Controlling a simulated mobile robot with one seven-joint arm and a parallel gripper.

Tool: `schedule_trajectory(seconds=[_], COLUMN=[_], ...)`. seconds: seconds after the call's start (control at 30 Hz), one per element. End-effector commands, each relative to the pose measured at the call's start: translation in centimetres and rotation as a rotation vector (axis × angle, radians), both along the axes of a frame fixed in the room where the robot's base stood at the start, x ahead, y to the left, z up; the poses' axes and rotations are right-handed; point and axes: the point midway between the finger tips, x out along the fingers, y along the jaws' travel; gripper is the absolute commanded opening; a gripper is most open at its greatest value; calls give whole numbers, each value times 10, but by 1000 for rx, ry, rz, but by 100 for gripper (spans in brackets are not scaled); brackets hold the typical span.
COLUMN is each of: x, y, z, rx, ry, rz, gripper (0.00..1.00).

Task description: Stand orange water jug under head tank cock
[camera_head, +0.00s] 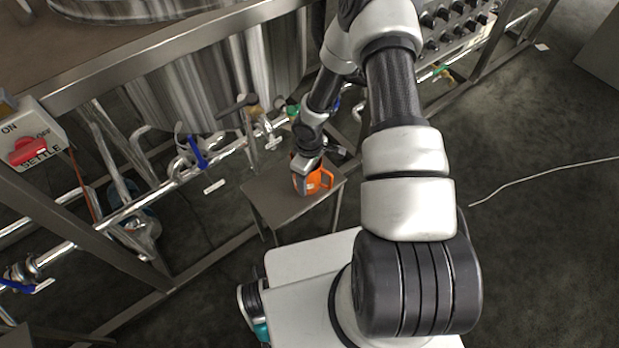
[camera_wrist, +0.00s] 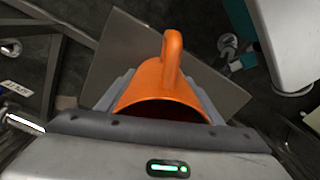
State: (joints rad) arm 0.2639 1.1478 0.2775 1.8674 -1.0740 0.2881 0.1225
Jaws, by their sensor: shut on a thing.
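The orange jug (camera_head: 312,180) is upright at a small metal stand (camera_head: 275,204) in the head view, on or just above its top; I cannot tell which. Its handle points right. My gripper (camera_head: 305,166) is shut on the jug from above. In the wrist view the jug (camera_wrist: 158,92) sits between the fingers of my gripper (camera_wrist: 158,108), with its handle toward the top and its dark open mouth partly hidden by the gripper body. A cock with a dark lever (camera_head: 240,104) is on the pipework just behind and left of the stand. The jug's base is hidden in the wrist view.
Large steel tanks (camera_head: 205,85) stand behind a metal frame rail (camera_head: 150,47). Pipes with blue-handled valves (camera_head: 195,152) run along the left. A pale hose (camera_head: 540,175) lies on otherwise clear floor at right.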

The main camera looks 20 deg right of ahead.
Motion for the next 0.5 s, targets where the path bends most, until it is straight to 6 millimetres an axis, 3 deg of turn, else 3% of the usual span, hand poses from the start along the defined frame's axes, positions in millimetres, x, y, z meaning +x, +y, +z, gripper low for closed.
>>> schedule_trajectory(seconds=[0.13, 0.17, 0.27, 0.5], x=[0, 0, 0, 0], y=[0, 0, 0, 0], z=[-5, -4, -3, -3], rx=[0, 0, 0, 1], ry=[0, 0, 0, 1], rz=[1, 0, 0, 0], gripper=[36, 63, 79, 79])
